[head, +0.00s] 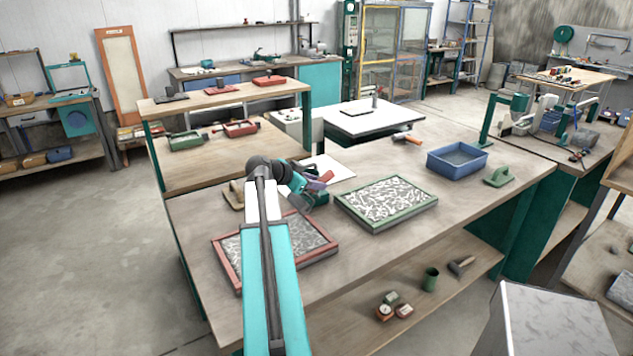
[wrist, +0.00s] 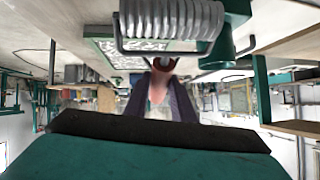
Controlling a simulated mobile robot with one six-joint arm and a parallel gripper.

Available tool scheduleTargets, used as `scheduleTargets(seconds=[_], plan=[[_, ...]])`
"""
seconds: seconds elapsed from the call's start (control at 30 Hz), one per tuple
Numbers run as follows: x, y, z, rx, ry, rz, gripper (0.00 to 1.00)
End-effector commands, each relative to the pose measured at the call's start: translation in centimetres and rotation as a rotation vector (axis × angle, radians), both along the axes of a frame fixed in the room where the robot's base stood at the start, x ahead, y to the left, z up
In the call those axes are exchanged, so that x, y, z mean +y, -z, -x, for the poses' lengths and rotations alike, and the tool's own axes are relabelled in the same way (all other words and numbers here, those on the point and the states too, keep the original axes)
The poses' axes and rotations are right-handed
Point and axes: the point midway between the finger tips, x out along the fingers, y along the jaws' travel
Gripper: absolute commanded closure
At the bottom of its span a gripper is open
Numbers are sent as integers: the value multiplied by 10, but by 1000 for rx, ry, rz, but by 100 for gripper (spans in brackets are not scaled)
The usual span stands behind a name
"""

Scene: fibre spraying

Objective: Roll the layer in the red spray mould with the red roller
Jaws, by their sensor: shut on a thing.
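The red spray mould (head: 226,262) lies on the near left of the bench, a red frame around a grey, fibre-flecked layer (head: 300,238). My arm crosses in front and hides part of it. My gripper (head: 316,190) is above the bench, just beyond the mould's far right corner. It is shut on the red roller's handle (wrist: 160,88), between the two dark fingers in the wrist view. The roller's grey ribbed drum (wrist: 170,18) shows at the top there. A small red part of the roller (head: 326,177) shows beside my gripper in the head view. The roller appears clear of the mould.
A green mould (head: 385,229) with white fibres lies right of my gripper. A blue tray (head: 458,170), a green-handled tool (head: 499,177) and an orange-handled hammer (head: 408,138) lie farther right. A white sheet (head: 335,168) lies behind my gripper. The bench's right front is clear.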

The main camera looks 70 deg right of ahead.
Motion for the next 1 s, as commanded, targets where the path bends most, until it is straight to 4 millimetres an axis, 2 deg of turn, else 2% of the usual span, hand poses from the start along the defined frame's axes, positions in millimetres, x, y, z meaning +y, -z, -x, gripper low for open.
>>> scheduleTargets(seconds=[0.7,1.0], plan=[[0,58,0,0,-1,1,100],[0,68,0,0,-1,1,100]])
